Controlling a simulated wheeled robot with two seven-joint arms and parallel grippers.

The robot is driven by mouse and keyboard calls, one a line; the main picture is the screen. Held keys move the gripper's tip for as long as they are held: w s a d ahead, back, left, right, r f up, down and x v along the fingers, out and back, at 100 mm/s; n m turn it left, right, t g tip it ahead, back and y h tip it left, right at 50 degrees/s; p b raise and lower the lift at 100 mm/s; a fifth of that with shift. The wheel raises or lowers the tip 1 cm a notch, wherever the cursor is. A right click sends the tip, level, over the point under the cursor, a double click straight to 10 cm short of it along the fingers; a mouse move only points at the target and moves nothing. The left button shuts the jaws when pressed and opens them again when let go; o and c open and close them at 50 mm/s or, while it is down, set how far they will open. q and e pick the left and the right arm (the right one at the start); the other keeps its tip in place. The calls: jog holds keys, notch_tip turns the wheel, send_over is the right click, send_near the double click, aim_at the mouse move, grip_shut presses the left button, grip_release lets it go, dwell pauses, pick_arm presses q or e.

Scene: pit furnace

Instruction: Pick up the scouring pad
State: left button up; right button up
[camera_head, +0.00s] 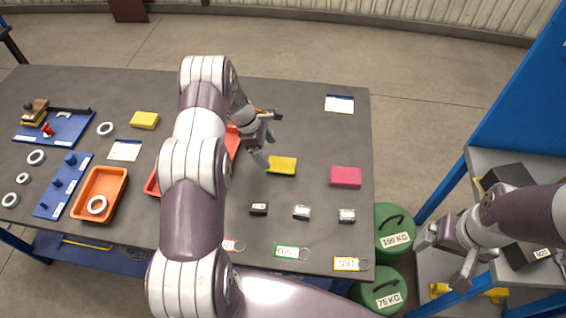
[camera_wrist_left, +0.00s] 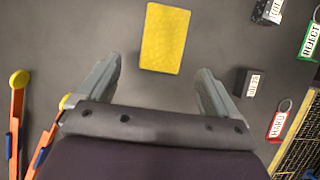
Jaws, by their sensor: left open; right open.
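A flat yellow pad (camera_head: 283,166) lies on the dark table right of the middle; it also shows in the left wrist view (camera_wrist_left: 165,38). A magenta block (camera_head: 345,177) lies to its right, and another yellow block (camera_head: 145,120) lies at the back left. I cannot tell for sure which one is the scouring pad. My left gripper (camera_head: 270,138) is open and empty, just above and left of the middle yellow pad; in the left wrist view the pad lies beyond and between the fingertips (camera_wrist_left: 160,78). My right gripper (camera_head: 443,262) is open and empty, off the table's right side.
An orange tray (camera_head: 122,182) holding a ring and a blue pegboard (camera_head: 50,205) stand at the left. Small dark labelled blocks (camera_head: 259,209) and tags (camera_head: 291,251) line the front. A blue shelf rack (camera_head: 530,110) and green weights (camera_head: 394,228) stand beyond the right edge.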

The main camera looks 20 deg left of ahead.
aim_at(275, 163)
pick_arm(q)
jog(key=shift+d+f, duration=0.25)
jog(key=shift+f, duration=0.1)
jog(key=p+x, duration=0.2)
jog(key=x, duration=0.2)
jog(key=shift+s+f, duration=0.1)
jog(key=shift+s, duration=0.05)
jog(key=shift+f, duration=0.4)
jog(key=c, duration=1.1)
jog(key=shift+r, duration=0.1)
jog(key=shift+c, duration=0.2)
jog(key=r, duration=0.1)
jog(key=r+b, duration=0.1)
jog(key=r, duration=0.2)
jog(key=shift+d+b, duration=0.35)
jog(key=shift+b, duration=0.05)
jog(key=d+r+b, duration=0.2)
jog(key=d+r, duration=0.5)
jog(key=d, duration=0.4)
jog(key=shift+s+b, duration=0.35)
jog(key=shift+s, duration=0.05)
